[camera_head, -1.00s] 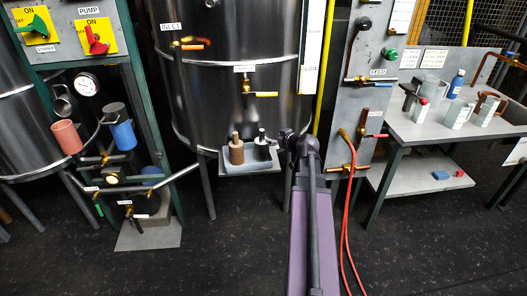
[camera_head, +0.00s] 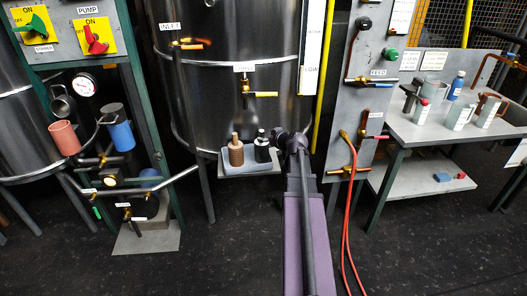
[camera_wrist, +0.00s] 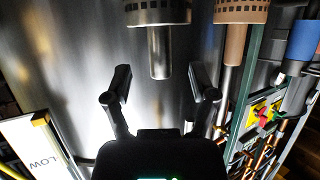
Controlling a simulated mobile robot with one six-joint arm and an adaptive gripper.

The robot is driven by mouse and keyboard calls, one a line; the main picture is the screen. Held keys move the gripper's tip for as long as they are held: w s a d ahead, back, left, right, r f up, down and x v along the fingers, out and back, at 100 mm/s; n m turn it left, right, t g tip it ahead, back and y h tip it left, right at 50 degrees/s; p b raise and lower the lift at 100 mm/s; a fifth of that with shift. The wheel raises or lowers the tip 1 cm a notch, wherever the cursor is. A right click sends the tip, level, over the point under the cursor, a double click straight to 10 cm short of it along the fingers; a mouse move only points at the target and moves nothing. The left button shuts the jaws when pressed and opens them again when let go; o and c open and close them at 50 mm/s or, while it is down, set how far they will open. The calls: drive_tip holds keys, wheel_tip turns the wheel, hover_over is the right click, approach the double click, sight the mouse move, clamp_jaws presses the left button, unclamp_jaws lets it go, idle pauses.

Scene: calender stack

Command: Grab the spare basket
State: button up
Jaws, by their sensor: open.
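Two strainer-like baskets with upright handles stand on a small grey tray (camera_head: 231,171) in front of the steel tank. One is brown (camera_head: 236,155), the other dark and grey (camera_head: 262,152) to its right; I cannot tell which is the spare. My gripper (camera_head: 279,137) is just right of the grey one. The wrist view is upside down: the grey basket (camera_wrist: 158,12) hangs from the top edge, its metal handle (camera_wrist: 160,52) pointing down between my open fingers (camera_wrist: 163,80), with gaps on both sides. The brown basket (camera_wrist: 240,12) is to its right.
The steel tank (camera_head: 235,110) rises right behind the tray, with a yellow-handled valve (camera_head: 263,94) above the baskets. Red hoses (camera_head: 349,215) hang to the right of my arm. A bench (camera_head: 440,135) with jugs stands further right.

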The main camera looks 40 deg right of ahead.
sight(263, 137)
drive_tip(key=shift+b+x, duration=0.6)
drive_tip(key=shift+x, duration=1.35)
clamp_jaws()
